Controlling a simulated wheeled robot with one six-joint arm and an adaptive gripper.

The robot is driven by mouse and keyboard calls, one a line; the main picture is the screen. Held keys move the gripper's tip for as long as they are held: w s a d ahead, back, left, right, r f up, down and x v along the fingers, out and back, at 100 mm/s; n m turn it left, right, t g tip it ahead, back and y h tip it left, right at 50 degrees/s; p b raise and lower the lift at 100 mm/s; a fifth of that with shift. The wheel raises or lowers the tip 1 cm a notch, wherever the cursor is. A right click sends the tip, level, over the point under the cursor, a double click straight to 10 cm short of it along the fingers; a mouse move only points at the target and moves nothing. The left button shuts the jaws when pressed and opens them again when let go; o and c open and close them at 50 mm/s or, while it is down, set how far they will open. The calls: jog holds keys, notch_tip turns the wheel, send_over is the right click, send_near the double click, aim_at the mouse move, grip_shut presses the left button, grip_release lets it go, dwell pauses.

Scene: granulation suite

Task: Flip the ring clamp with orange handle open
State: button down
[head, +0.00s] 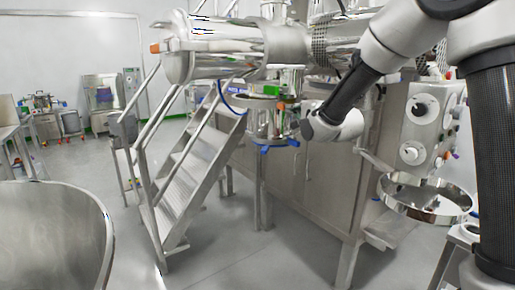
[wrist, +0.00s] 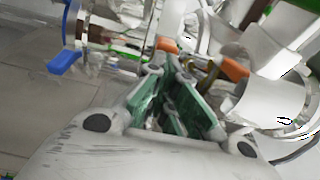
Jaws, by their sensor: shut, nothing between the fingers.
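My gripper (wrist: 169,64) has green-padded fingers that are shut and empty, close to the orange pieces. In the head view my gripper (head: 288,108) is small among the fittings. The clamp's ring is mostly hidden, and whether it is open is unclear.
A clear-walled vessel with a blue handle (wrist: 65,58) is at the left of the wrist view. Metal stairs (head: 185,170) stand left of the steel cabinet (head: 310,180). A round steel bowl (head: 425,198) is at the right. The floor (head: 235,240) in front is free.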

aim_at(283, 105)
jog(key=shift+s+a+r, duration=0.1)
jog(key=shift+a+r, duration=0.1)
jog(key=shift+a, duration=0.55)
jog(key=shift+a+r, duration=0.15)
jog(key=shift+a, duration=0.65)
jog(key=shift+s+a+r, duration=0.1)
jog(key=shift+a+r, duration=0.1)
jog(key=shift+a, duration=0.55)
jog(key=shift+d, duration=0.2)
jog(key=shift+s+d+f, duration=0.2)
jog(key=shift+s+d, duration=0.4)
jog(key=shift+d, duration=0.15)
jog(key=shift+s+d+f, duration=0.15)
jog(key=shift+s+d, duration=0.45)
jog(key=shift+d, duration=0.15)
jog(key=shift+s+d+f, duration=0.2)
jog(key=shift+s+d, duration=0.4)
jog(key=shift+d, duration=0.15)
